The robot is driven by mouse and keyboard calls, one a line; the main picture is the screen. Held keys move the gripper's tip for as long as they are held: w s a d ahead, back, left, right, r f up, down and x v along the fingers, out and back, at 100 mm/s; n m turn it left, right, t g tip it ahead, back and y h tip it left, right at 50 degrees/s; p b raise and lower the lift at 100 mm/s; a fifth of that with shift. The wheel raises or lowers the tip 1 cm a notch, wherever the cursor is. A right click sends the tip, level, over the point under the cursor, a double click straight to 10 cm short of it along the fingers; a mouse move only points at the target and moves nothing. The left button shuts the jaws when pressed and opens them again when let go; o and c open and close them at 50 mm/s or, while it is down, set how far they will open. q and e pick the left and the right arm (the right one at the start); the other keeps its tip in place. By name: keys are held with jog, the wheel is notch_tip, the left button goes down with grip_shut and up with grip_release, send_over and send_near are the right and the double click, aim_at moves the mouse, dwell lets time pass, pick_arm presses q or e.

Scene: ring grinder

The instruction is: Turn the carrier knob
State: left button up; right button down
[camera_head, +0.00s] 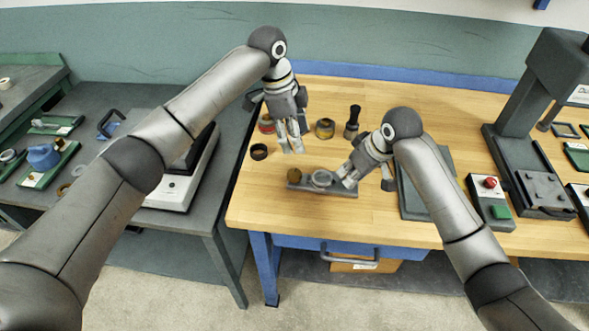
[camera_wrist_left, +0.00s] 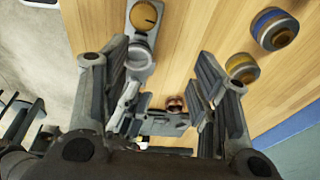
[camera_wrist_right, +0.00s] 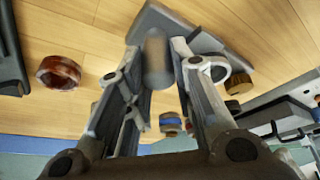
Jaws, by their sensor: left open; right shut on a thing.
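The carrier is a grey bar (camera_head: 335,190) on the wooden bench, with a round yellow-brown knob (camera_head: 294,174) at its left end and a pale ring-shaped seat (camera_head: 321,178) beside it. In the left wrist view the knob (camera_wrist_left: 146,15) has a dark line across its top. My right gripper (camera_head: 346,181) is at the carrier's right end, shut on a grey cylindrical handle (camera_wrist_right: 157,62). The knob (camera_wrist_right: 239,83) is beyond its finger in the right wrist view. My left gripper (camera_head: 291,149) is open and empty, above the bench behind the knob, apart from it.
A dark plate (camera_head: 428,200), a button box (camera_head: 491,183) and a press (camera_head: 545,120) are to the right. The bench's front strip is clear.

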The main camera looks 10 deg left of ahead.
aim_at(295, 173)
pick_arm(q)
jog(key=f+y, duration=0.1)
jog(key=f, duration=0.2)
jog(key=s+f+m, duration=0.1)
jog(key=f, duration=0.3)
jog(key=s+f+y, duration=0.1)
jog(key=f, duration=0.2)
jog(key=shift+d+f+m+g+y, duration=0.15)
jog(key=shift+f+m+g+y, duration=0.15)
jog(key=shift+m, duration=0.1)
jog(key=c, duration=1.1)
jog(key=shift+o, duration=0.2)
jog(key=shift+r+n, duration=0.1)
jog(key=shift+n, duration=1.5)
jog(key=o, duration=1.1)
jog(key=shift+c, duration=0.2)
